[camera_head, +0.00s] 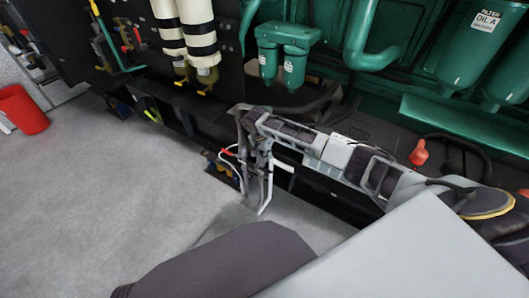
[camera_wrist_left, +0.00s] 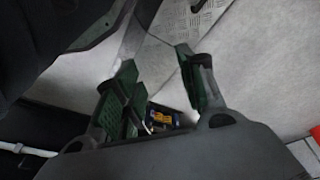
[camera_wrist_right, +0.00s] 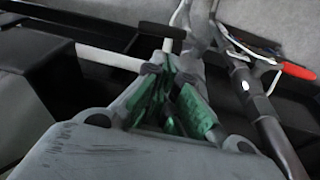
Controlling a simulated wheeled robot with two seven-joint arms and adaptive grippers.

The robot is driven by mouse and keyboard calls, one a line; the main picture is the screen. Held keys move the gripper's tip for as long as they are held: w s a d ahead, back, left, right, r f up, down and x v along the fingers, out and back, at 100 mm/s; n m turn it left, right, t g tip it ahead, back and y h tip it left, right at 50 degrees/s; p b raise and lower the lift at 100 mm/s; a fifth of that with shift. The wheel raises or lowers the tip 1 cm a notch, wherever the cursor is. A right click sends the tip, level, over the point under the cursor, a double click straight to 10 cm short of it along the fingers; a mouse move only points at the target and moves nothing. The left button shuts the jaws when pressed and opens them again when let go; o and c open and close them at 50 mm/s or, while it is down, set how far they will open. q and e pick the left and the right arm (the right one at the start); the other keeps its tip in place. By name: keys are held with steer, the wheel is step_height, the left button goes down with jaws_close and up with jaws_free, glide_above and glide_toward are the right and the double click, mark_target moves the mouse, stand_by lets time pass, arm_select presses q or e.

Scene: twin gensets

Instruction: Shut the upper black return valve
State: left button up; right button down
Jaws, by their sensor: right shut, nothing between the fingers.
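I cannot pick out the upper black return valve with certainty. In the right wrist view a short black crossbar handle (camera_wrist_right: 163,30) on a pale stem shows just beyond my right gripper (camera_wrist_right: 170,78). I cannot tell whether they touch. The right gripper's green-padded fingers are close together and hold nothing. In the head view the right gripper (camera_head: 258,185) points down beside the dark genset frame. My left gripper (camera_wrist_left: 158,68) is open and empty in its own wrist view, with its green-padded fingers apart.
A red handle (camera_wrist_right: 297,71) with blue and white wires is near the right gripper. A white pipe (camera_wrist_right: 108,57) runs left of the fingers. Banded cream pipes (camera_head: 200,40) and green filters (camera_head: 295,68) stand behind. A red bin (camera_head: 22,110) stands on open grey floor (camera_head: 110,195).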

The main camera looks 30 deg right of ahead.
mark_target(263, 169)
arm_select(q)
steer(key=r, duration=0.1)
steer(key=b, duration=0.1)
steer(key=r, duration=0.1)
steer(key=shift+w+d+r, duration=0.1)
steer(key=shift+d+r, duration=0.15)
steer(key=shift+r, duration=0.1)
arm_select(e)
steer(key=f, duration=0.2)
steer(key=s+f, duration=0.1)
steer(key=f, duration=0.1)
steer(key=shift+s+f, duration=0.1)
steer(key=shift+f, duration=0.05)
arm_select(q)
steer(key=shift+w+r+t, duration=0.15)
steer(key=shift+w+t, duration=0.05)
steer(key=shift+t, duration=0.1)
